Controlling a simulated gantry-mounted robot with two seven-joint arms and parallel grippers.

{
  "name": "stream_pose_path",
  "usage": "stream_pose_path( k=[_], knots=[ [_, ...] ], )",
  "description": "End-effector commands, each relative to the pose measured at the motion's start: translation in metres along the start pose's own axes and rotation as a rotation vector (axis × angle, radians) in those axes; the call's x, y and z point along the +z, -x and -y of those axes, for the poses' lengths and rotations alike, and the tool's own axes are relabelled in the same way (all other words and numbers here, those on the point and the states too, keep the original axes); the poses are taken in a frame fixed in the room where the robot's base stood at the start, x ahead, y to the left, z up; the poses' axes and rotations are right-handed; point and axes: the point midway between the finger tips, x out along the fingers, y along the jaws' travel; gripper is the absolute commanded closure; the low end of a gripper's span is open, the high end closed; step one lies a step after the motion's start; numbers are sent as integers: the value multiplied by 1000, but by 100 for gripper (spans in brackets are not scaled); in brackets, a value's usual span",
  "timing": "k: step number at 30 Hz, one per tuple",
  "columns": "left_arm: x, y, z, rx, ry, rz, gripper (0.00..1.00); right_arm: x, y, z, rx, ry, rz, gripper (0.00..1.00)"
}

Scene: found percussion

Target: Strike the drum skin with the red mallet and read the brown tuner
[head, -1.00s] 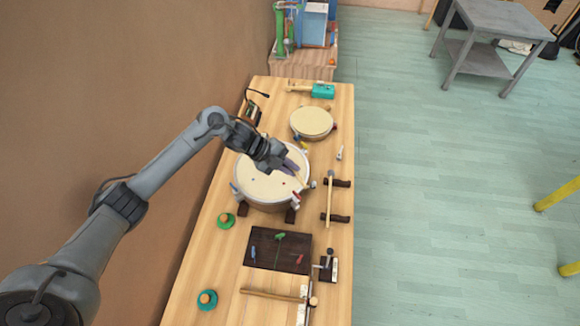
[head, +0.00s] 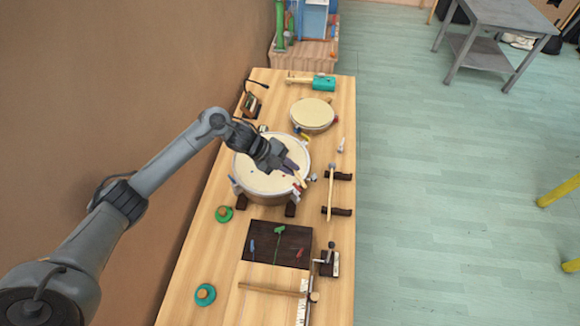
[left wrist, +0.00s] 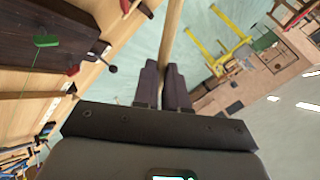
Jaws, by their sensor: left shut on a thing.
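My left gripper (head: 289,167) is shut on a pale wooden stick, seen as the mallet handle (left wrist: 172,40) between the fingers in the left wrist view. The gripper is over the right part of the large drum's cream skin (head: 256,178). The mallet's head is not clear, so I cannot tell its colour or whether it touches the skin. A brown box with a dark gooseneck (head: 250,104), perhaps the tuner, stands at the table's left edge behind the drum; its face is too small to read. My right gripper is out of view.
A smaller drum (head: 312,114) and a teal-headed mallet (head: 323,83) are farther back. A mallet rests on a rack (head: 331,190) to the right. A dark board (head: 277,244), green-based pieces (head: 205,294) and a long stick (head: 270,292) are in front.

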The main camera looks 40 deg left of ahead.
Motion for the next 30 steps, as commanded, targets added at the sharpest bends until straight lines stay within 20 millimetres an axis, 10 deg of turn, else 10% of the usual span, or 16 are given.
stream_pose_path(
  k=[12, 30],
  knots=[
    [41, -44, -34, 11, 130, -145, 100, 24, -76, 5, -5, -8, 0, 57],
    [14, 8, 9, 14, 127, -144, 100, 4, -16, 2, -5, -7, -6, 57]
  ],
)
